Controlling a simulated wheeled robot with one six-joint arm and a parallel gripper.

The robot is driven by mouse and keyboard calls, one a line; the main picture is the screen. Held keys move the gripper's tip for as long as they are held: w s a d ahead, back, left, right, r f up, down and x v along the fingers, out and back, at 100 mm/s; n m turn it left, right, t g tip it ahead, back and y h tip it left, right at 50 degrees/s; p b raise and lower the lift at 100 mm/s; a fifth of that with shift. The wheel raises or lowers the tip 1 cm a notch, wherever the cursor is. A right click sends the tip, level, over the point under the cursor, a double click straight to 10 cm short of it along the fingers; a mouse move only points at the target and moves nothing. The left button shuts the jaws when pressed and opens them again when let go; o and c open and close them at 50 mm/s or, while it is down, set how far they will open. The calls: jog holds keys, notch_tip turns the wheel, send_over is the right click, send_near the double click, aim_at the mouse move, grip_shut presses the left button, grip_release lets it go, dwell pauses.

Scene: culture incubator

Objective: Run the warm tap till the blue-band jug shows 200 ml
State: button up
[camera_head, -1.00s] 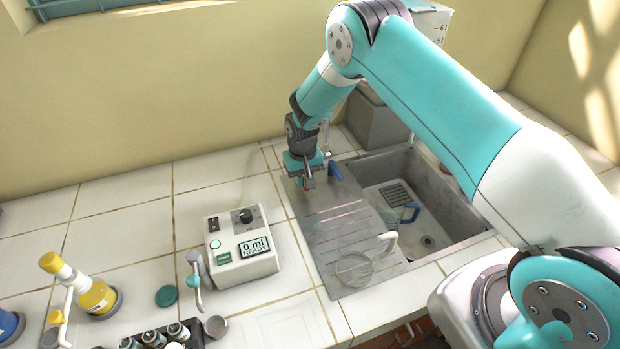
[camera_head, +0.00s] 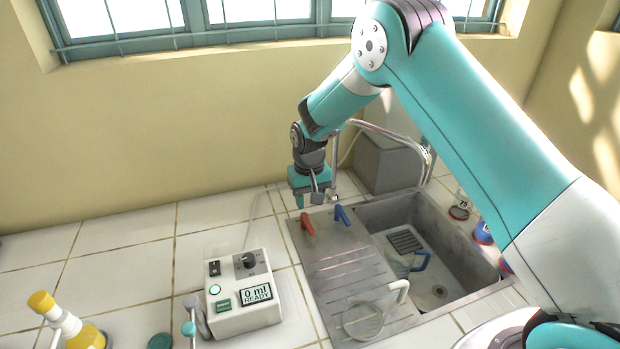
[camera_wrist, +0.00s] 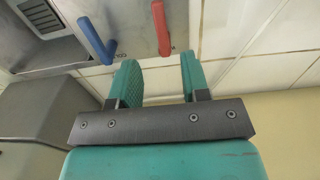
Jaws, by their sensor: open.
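The red tap lever (camera_head: 307,222) and the blue tap lever (camera_head: 342,215) stand at the back of the steel drainboard. A jug (camera_head: 400,266) with a blue handle is in the sink basin; its band and scale are too small to read. A second clear jug (camera_head: 363,320) with a white handle is on the drainboard. My gripper (camera_head: 311,200) is open and empty just above the red lever. In the wrist view, the red lever (camera_wrist: 160,28) lies beyond the gap between my fingertips (camera_wrist: 158,70), with the blue lever (camera_wrist: 96,40) to its left.
A white dispenser box (camera_head: 240,290) reading "0 ml READY" is left of the drainboard (camera_head: 338,262). A grey block (camera_head: 392,165) stands behind the sink (camera_head: 465,240), with curved pipes above it. Small bottles (camera_head: 483,233) stand right of the sink.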

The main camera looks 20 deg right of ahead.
notch_tip(320, 180, up, 9)
jog(key=b, duration=0.1)
jog(key=shift+b, duration=0.4)
jog(key=shift+r, duration=0.1)
jog(key=s+a+r+n+y, duration=0.1)
jog(key=s+r, duration=0.3)
jog(key=s, duration=0.7)
jog(key=s+a+r+n+y, duration=0.1)
jog(key=s+a+r+n, duration=0.1)
jog(key=s, duration=1)
jog(key=s+a+r+n+y, duration=0.1)
jog(key=s+r+n, duration=0.3)
jog(key=s, duration=0.7)
notch_tip(320, 180, up, 2)
jog(key=shift+s+a+r+y+b, duration=0.1)
jog(key=shift+s+a+y+b, duration=0.25)
jog(key=shift+y, duration=0.25)
